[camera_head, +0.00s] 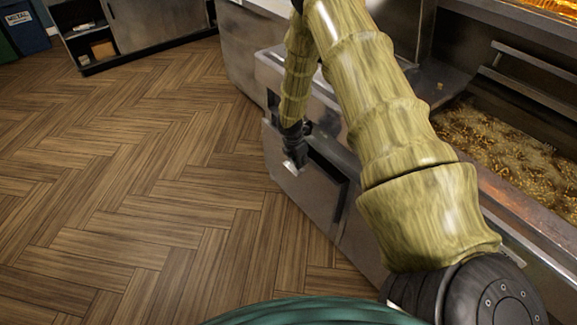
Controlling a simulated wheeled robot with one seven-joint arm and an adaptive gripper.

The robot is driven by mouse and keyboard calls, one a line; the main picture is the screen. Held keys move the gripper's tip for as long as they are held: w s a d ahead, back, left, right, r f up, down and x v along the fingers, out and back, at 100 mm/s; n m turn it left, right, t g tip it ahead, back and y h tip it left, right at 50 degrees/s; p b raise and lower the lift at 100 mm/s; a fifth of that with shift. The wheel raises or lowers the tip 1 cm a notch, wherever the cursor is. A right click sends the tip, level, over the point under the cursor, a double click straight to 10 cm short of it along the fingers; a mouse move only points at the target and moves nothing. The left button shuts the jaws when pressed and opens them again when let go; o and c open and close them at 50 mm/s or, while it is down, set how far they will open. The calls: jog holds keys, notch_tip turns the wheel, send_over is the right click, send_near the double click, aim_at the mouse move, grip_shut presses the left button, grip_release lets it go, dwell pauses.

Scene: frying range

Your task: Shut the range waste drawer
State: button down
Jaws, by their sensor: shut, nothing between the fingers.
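The range waste drawer (312,197) is a brushed metal front low on the side of the range. It stands partly out from the body, with a dark gap showing behind its top edge. My gripper (293,164) points down at the top left of the drawer front. Its fingers are shut with nothing between them. The fingertips overlap the drawer front in the picture; I cannot tell whether they touch it. My arm hides part of the range above the drawer.
The range (243,52) runs along the right, with a fryer vat of bubbling oil and food (500,140) on top. Open wooden floor (120,190) lies to the left. A shelf cabinet (150,22) and blue bin (27,36) stand at the back left.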

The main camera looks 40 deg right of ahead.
jog(key=shift+d, duration=1)
